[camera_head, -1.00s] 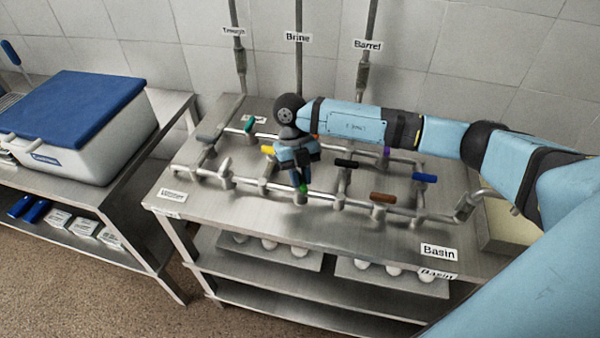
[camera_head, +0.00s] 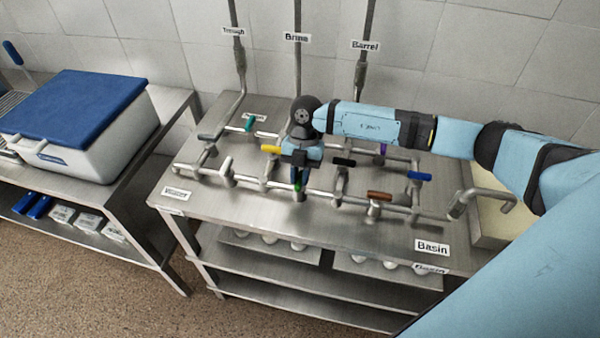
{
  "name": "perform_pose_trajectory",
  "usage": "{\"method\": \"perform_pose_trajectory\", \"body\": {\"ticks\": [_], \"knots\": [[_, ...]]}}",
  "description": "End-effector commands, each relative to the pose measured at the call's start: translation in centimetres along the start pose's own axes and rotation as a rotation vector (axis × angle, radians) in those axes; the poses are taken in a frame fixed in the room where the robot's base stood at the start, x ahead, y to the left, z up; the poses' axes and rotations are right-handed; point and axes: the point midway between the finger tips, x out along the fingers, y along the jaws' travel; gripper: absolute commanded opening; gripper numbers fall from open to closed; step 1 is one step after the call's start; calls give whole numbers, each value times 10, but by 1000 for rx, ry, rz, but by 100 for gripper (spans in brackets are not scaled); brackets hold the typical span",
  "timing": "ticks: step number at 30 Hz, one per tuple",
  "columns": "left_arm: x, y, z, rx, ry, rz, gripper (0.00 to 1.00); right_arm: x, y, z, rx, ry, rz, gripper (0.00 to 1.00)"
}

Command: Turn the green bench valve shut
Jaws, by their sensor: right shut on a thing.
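The green valve handle (camera_head: 297,187) sits on the front pipe of the steel bench (camera_head: 240,212), near the middle. Only a small green part shows; the gripper hides the rest, so I cannot tell its exact angle. My right gripper (camera_head: 298,179) comes down over it from above, with its fingers shut on the handle. My left gripper is not in view.
Other handles stand close by: yellow (camera_head: 271,149), black (camera_head: 344,162), brown (camera_head: 380,195), blue (camera_head: 419,176), white (camera_head: 226,165) and teal (camera_head: 250,124). Vertical pipes rise behind. A blue-lidded cooler (camera_head: 75,110) stands on the left table.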

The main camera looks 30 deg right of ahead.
Motion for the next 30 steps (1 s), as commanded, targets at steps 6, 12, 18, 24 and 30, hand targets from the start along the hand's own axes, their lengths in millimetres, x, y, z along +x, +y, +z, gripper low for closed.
{"method": "perform_pose_trajectory", "body": {"ticks": [6,12,18,24,30], "knots": [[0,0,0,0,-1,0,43,-2,0,1,10,-4,6,0],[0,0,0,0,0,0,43,-2,0,1,10,-4,6,0],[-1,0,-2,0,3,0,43,-1,0,1,9,-3,5,44],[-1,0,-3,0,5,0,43,-1,0,0,8,-2,4,44],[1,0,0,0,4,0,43,-18,1,1,8,-4,5,44]]}}
